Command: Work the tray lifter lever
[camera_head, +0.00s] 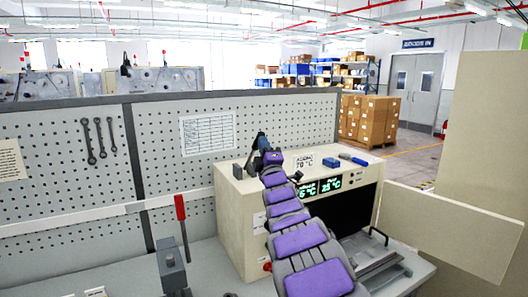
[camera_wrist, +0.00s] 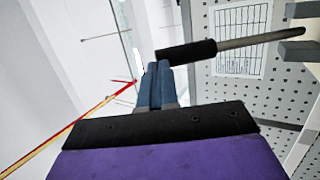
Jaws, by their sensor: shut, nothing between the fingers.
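A lever with a black grip (camera_wrist: 186,52) on a bare metal rod (camera_wrist: 262,39) crosses the upper part of the wrist view, its rod running off to the right. My gripper (camera_wrist: 157,68) is shut and empty, its blue-grey fingers closed together. In the wrist view the fingertips overlap the left end of the grip; whether they touch it I cannot tell. In the head view my gripper (camera_head: 262,141) is above the top left of a cream machine (camera_head: 237,200), and my arm hides part of the machine's front. The lever is not clear there.
A red-handled upright (camera_head: 181,207) stands on a grey block (camera_head: 171,267) at left. A pegboard (camera_head: 165,110) rises behind. A metal tray with a black handle (camera_head: 379,236) and a cream panel (camera_head: 455,230) are at right.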

